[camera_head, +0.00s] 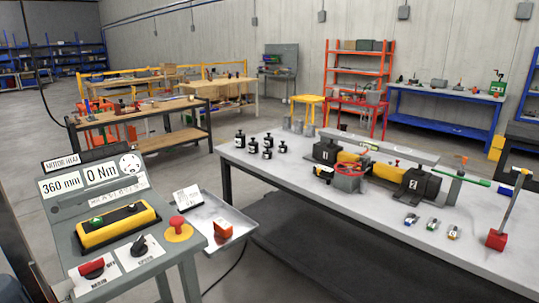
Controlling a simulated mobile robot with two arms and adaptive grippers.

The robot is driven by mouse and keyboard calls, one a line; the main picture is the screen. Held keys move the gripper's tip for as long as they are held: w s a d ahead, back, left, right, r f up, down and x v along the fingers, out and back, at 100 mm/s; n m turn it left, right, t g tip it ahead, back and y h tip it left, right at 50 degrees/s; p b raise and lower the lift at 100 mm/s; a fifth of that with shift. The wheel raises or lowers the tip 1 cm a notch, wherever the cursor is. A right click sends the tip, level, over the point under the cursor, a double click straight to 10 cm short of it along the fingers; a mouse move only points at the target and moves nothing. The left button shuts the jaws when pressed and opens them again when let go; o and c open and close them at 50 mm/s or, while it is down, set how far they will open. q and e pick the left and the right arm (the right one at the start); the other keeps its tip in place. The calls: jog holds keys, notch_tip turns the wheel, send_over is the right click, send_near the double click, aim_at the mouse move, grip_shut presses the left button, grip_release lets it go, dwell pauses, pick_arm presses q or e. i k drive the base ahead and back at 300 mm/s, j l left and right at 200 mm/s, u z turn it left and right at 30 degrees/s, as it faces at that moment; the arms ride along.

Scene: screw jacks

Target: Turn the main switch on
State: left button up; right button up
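A grey control console (75,240) stands at the left front. At its lower left is a red rotary knob (92,268) on a white plate; it looks like the main switch, but its label is too small to read surely. Its position, on or off, cannot be told. Beside it is a black rotary knob (139,244) on another white plate. A yellow button box (118,226) with a green and a dark button lies above them. A red mushroom button (178,224) sits on a yellow base at the right. Neither of my grippers is in view.
Console displays read 360 mm (62,185) and 0 Nm (101,173). A side tray (235,217) holds an orange-red block (223,228). A long grey workbench (300,178) with screw-jack machinery stands at the right. Floor shows between console and bench.

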aim_at(93, 271)
jog(key=u, duration=1.35)
jog(key=i+l+z, duration=0.15)
jog(key=z, duration=0.25)
jog(key=i+l+z, duration=0.2)
jog(key=z, duration=0.15)
jog(key=l, duration=0.1)
